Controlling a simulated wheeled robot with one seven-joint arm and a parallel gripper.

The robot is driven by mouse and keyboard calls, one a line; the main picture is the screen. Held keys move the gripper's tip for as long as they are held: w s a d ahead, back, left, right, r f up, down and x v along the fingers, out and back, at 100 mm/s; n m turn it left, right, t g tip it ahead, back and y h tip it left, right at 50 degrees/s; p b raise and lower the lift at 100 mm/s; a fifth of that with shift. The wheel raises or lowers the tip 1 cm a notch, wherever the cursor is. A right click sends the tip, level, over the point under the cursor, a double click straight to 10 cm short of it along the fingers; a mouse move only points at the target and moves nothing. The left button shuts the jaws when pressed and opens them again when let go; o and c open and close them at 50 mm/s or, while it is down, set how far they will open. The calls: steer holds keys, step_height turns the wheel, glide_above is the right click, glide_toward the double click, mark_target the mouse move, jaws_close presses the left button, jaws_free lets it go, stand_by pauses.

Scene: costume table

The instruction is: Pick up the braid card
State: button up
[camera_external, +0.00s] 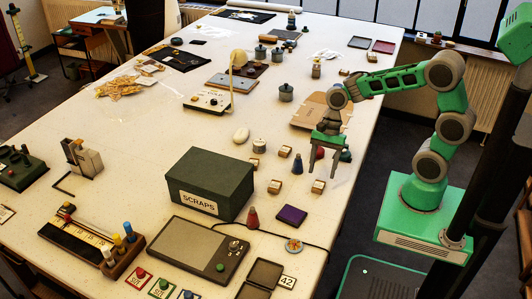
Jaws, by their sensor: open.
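My gripper (322,172) is over the right side of the long table, its two fingers pointing down and spread apart, with nothing seen between them. Several small tan-and-white block-like pieces lie around it. One piece (318,187) is just below the fingertips, one (275,186) is to the left, and another (284,151) is further back. Any of these could be the braid card; they are too small for me to tell which. A dark blue cone (297,164) stands just left of the fingers.
A dark green SCRAPS box (209,183) stands left of my gripper on the pale table (120,185). A brown board (312,109) lies behind the gripper.

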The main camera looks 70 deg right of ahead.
mark_target(319, 185)
steer(key=x, duration=0.5)
jaws_close()
stand_by(0.4)
